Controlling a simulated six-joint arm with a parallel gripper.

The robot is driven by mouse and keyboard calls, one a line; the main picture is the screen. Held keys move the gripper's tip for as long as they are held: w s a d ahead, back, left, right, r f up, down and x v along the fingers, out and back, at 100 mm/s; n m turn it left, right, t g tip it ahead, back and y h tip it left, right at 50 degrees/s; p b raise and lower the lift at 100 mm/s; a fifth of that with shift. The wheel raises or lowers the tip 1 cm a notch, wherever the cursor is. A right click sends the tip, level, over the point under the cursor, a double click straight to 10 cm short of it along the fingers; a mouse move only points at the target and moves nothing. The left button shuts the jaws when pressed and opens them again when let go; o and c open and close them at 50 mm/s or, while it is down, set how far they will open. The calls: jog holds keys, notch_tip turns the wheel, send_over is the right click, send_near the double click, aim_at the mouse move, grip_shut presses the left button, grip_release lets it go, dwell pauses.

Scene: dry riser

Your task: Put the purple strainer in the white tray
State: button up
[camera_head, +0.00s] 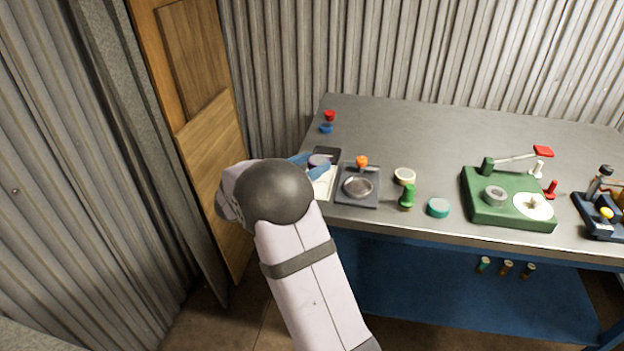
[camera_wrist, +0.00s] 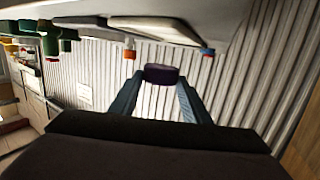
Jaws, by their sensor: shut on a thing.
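The purple strainer (camera_head: 319,160) is between the blue fingers of my gripper (camera_head: 313,167), which is shut on it. In the wrist view the strainer (camera_wrist: 161,73) shows as a short dark purple round thing at the fingertips (camera_wrist: 155,80). The white tray (camera_head: 325,186) lies at the table's left front edge, partly hidden by my gripper and the strainer. In the head view the strainer overlaps the tray's far part; the height between them is hard to tell. A pale tray edge (camera_wrist: 155,30) shows at the top of the wrist view, which is upside down.
A dark scale with a silver dish (camera_head: 358,187) stands just right of the tray, with an orange-topped item (camera_head: 361,162) behind it. A dark flat thing (camera_head: 328,154) lies behind the tray. Red (camera_head: 329,115) and blue (camera_head: 326,128) pieces stand far left. The table's back middle is clear.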

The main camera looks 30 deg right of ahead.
jog(key=shift+f, duration=2.25)
jog(key=shift+f, duration=0.1)
jog(key=o, duration=1)
jog(key=shift+o, duration=0.2)
jog(key=shift+s+a+r, duration=0.1)
jog(key=shift+a+r, duration=0.1)
jog(key=shift+a, duration=0.3)
jog(key=v, duration=1.1)
jog(key=shift+b, duration=0.4)
jog(key=shift+f, duration=0.1)
